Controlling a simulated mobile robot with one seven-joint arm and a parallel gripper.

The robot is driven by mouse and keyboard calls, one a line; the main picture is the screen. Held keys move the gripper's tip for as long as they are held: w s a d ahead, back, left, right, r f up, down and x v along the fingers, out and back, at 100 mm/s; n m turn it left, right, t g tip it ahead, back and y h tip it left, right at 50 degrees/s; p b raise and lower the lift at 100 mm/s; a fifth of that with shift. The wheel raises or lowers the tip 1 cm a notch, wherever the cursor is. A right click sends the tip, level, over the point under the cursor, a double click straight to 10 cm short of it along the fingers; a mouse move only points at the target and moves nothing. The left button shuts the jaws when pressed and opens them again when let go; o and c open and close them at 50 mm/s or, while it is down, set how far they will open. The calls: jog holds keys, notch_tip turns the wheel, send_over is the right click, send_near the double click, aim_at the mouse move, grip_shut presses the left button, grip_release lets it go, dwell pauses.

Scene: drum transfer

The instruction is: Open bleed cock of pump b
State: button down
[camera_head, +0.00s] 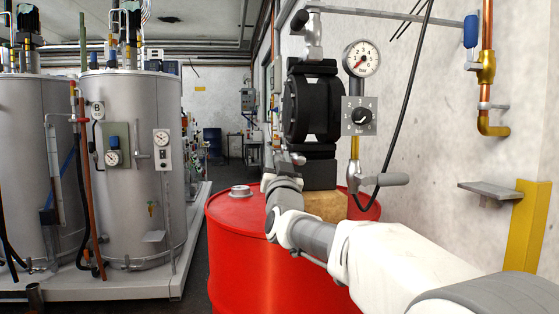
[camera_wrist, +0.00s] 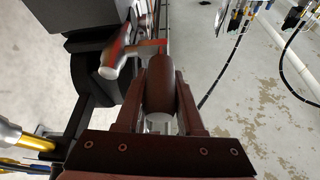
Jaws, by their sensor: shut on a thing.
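A black pump (camera_head: 312,105) stands above a red drum (camera_head: 245,240) in the head view; no letter on it is readable. My gripper (camera_head: 283,162) is at the pump's lower left side, small and partly hidden by my own wrist. In the wrist view my gripper (camera_wrist: 160,100) is shut on a rounded dark brown handle (camera_wrist: 160,80), with a finger on each side. A grey T-shaped fitting with red parts (camera_wrist: 120,55) is just beyond, up and left. I cannot tell how the handle joins it, nor how far the cock is turned.
A pressure gauge (camera_head: 361,59) and a dial box (camera_head: 360,116) are right of the pump. A grey lever (camera_head: 385,180) and a black hose (camera_head: 408,95) hang near the wall. Steel tanks (camera_head: 140,165) stand at left. Floor between tanks and drum is clear.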

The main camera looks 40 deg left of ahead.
jog(key=c, duration=0.5)
grip_release()
jog(key=v, duration=1.7)
jog(key=shift+s+d, duration=0.15)
jog(key=shift+d, duration=0.05)
